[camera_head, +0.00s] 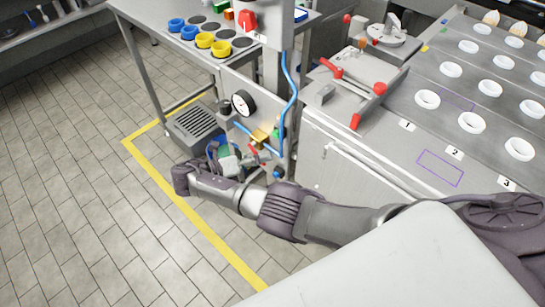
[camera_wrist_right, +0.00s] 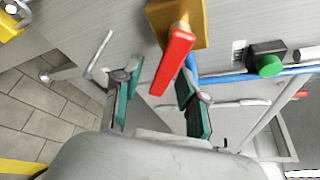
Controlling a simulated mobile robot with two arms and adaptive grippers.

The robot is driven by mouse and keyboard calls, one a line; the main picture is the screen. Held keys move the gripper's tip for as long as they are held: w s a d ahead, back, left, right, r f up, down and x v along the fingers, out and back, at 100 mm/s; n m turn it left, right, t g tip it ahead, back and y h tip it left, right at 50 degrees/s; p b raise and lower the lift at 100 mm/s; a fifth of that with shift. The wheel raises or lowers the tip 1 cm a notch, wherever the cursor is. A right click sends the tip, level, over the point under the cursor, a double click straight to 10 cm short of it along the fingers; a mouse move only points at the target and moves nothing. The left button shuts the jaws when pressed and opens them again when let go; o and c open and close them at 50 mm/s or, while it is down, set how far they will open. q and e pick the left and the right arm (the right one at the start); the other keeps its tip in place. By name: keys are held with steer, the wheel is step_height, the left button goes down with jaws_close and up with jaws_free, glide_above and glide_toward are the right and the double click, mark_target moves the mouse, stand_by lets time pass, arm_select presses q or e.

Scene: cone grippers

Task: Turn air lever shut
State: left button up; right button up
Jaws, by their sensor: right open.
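The air lever is a red handle (camera_wrist_right: 173,62) on a brass valve block (camera_wrist_right: 192,14) on the grey machine panel. In the right wrist view it points down and slightly left from its pivot. In the head view the brass block (camera_head: 262,136) shows below the gauge, with a bit of red handle (camera_head: 253,150) under it. My right gripper (camera_wrist_right: 159,74) is open. Its two green-padded fingers stand on either side of the lever's free end, with gaps visible; I cannot tell the depth between them. In the head view the gripper (camera_head: 256,158) is small and partly hidden. My left gripper is not in view.
A green button (camera_wrist_right: 269,65) on a black housing and a blue hose (camera_wrist_right: 235,77) lie right of the lever. A pressure gauge (camera_head: 243,103) sits above the valve. A grey slotted box (camera_head: 197,128) stands left on the floor. The tiled floor is open to the left.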

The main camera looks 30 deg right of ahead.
stand_by(0.3)
steer(key=shift+c, duration=1.1)
jaws_close()
